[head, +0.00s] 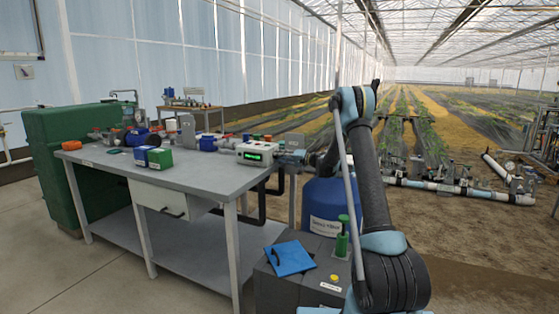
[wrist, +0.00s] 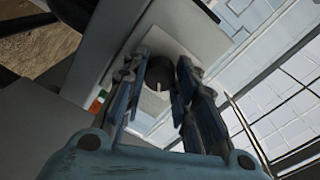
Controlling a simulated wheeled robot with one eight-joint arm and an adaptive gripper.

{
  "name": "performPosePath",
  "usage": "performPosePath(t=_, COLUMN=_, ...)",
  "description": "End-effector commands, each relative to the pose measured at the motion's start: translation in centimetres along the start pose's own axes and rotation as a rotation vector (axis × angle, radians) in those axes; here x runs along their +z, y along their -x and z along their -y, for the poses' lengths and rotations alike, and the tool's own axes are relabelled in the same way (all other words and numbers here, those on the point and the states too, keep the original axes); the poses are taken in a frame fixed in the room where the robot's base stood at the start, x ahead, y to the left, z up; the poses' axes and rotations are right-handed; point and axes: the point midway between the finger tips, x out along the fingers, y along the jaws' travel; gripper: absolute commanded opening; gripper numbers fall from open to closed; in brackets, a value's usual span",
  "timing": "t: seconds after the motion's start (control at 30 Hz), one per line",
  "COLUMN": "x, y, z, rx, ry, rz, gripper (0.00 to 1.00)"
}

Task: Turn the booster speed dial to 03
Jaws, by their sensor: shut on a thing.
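The booster speed dial (wrist: 157,77) is a dark round knob with a white pointer mark, set on a pale square plate in the wrist view. My gripper (wrist: 163,66) has its two fingers on either side of the dial and is shut on it. The white mark shows between the fingers, toward the palm side. No scale numbers are legible around the dial. In the head view, I cannot make out the dial or my gripper; my arm blocks part of that area.
A grey bench (head: 190,174) carries a white box with a green display (head: 255,154), too small to read, and blue and green containers. A blue drum (head: 325,205) stands beside my arm. A blue clipboard-like item (head: 290,258) lies in front. Piping (head: 460,188) runs along the right.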

Motion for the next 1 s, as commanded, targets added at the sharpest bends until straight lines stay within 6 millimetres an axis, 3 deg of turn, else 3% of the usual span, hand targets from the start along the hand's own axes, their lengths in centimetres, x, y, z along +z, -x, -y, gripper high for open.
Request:
performPosePath(t=0.3, x=-0.47, y=0.23, z=-0.29, rx=0.006, ry=-0.113, rz=-0.005, gripper=0.03)
performPosePath(t=0.83, x=-0.53, y=0.29, z=-0.34, rx=0.007, ry=-0.134, rz=-0.006, gripper=0.03)
performPosePath(t=0.87, x=-0.53, y=0.3, z=-0.34, rx=0.007, ry=-0.134, rz=-0.006, gripper=0.33)
performPosePath(t=0.9, x=-0.51, y=0.28, z=-0.33, rx=0.006, ry=-0.133, rz=-0.005, gripper=0.42)
performPosePath(t=0.93, x=-0.47, y=0.26, z=-0.31, rx=0.006, ry=-0.133, rz=-0.004, gripper=0.47)
performPosePath(t=1.0, x=-0.38, y=0.22, z=-0.24, rx=0.005, ry=-0.133, rz=-0.002, gripper=0.47)
